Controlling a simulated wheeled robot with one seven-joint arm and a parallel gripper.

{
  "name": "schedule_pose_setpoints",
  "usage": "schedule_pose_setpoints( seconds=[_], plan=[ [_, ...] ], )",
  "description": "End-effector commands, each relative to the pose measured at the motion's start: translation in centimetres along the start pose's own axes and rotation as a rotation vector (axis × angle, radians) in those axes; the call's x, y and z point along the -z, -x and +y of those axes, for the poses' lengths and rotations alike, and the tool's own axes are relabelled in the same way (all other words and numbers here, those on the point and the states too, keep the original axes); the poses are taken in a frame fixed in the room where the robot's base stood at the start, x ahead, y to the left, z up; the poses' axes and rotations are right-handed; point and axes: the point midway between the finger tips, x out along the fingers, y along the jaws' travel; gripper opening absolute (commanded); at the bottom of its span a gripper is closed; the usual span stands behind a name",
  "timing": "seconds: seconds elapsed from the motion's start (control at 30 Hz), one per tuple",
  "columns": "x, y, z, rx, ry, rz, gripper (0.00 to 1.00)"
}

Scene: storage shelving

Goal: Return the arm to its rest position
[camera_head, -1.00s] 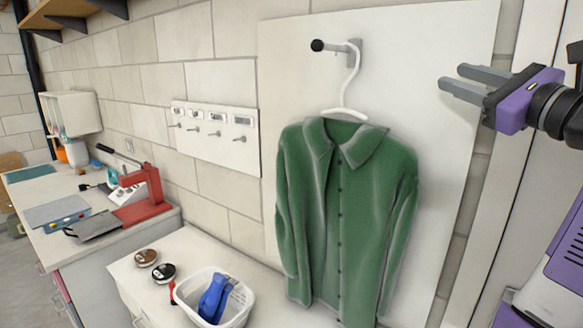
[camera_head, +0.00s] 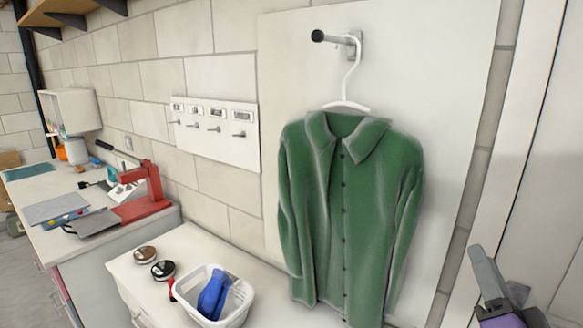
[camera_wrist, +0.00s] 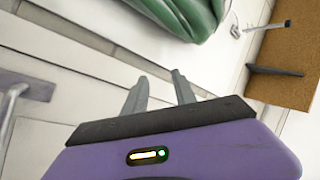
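A green button-up shirt (camera_head: 345,200) hangs on a white hanger (camera_head: 346,90). The hanger hooks over a wall peg (camera_head: 335,39) with a black tip. My gripper (camera_head: 496,262) is at the lower right of the head view, to the right of the shirt and apart from it, fingers pointing up. In the wrist view my gripper (camera_wrist: 157,80) shows two grey fingers with a gap between them and nothing held. Part of the shirt (camera_wrist: 190,15) shows beyond the fingers at the top of that view.
A red tool (camera_head: 146,190) stands on the left counter. A wall rack (camera_head: 215,133) has several hooks. The wall right of the shirt is bare.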

Motion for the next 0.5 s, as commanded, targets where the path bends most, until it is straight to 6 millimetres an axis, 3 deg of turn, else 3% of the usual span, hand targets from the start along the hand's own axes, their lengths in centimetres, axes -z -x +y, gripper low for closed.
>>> schedule_pose_setpoints(
  seconds=[0.03,0.2,0.5],
  plan=[
    [-1.3,2.2,0.7,-0.006,0.07,-0.012,0.33],
    [-3.8,8.6,1.7,-0.005,0.299,-0.037,0.33],
    [-7.1,19.9,2.0,0.012,0.608,-0.124,0.33]
  ],
)
